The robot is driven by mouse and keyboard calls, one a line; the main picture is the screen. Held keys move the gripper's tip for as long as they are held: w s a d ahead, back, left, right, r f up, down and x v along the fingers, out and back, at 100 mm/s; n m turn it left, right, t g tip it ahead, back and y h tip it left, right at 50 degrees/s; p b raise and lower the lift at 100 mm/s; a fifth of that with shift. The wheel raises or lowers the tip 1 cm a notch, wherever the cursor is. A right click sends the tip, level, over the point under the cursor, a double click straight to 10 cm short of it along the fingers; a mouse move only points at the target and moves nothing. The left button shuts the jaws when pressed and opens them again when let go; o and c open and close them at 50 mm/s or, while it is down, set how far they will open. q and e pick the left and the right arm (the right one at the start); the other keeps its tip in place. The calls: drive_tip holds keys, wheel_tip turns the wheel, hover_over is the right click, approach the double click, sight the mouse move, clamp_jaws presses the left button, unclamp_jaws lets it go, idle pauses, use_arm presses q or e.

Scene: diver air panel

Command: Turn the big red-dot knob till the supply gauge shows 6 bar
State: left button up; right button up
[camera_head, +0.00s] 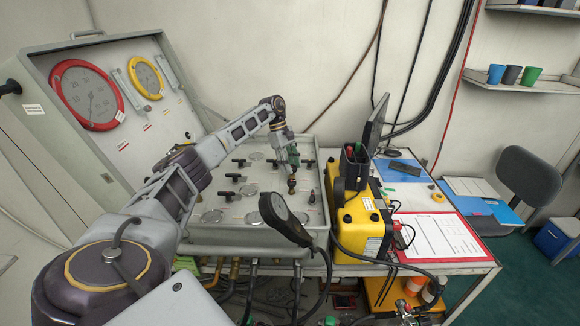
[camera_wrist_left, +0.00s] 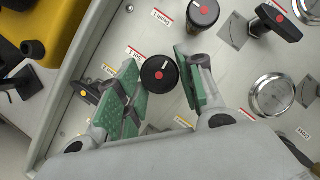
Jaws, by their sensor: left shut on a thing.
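My left gripper (camera_head: 291,170) reaches down over the grey valve panel (camera_head: 228,205). In the left wrist view its green-padded fingers (camera_wrist_left: 160,82) are shut on a round black knob (camera_wrist_left: 158,72) with a red dot and a white mark. A second red-dot knob (camera_wrist_left: 203,12) stands just beyond it, about as wide in view. In the lid are a large red-rimmed gauge (camera_head: 88,96) and a smaller yellow-rimmed gauge (camera_head: 146,77). A black round gauge (camera_head: 280,213) on a hose stands at the panel's front. I cannot read which is the supply gauge or its value. My right gripper is out of view.
Black T-handles (camera_wrist_left: 275,22) and round metal dials (camera_wrist_left: 271,95) surround the held knob. A yellow case (camera_head: 362,225) stands close to the panel's right side. A red-edged clipboard (camera_head: 437,238) lies farther right on the table.

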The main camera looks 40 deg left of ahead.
sight(292, 166)
use_arm(q)
drive_tip(key=m, duration=0.1)
drive_tip(key=m+g+b, duration=0.1)
drive_tip(key=m, duration=0.3)
drive_tip(key=shift+w+r+g, duration=0.1)
drive_tip(key=shift+w+g, duration=0.15)
drive_tip(key=shift+g, duration=0.15)
drive_tip(key=shift+w+d+m+g+y+b, duration=0.1)
drive_tip(key=shift+m+g+y+b, duration=0.2)
drive_tip(key=shift+m, duration=0.9)
drive_tip(key=shift+m+g+y+b, duration=0.2)
drive_tip(key=shift+m+g+y, duration=0.2)
drive_tip(key=shift+m, duration=0.8)
drive_tip(key=o, duration=1)
drive_tip(key=shift+r, duration=0.1)
wheel_tip(292, 166, up, 10)
drive_tip(key=shift+f, duration=0.25)
idle(0.6)
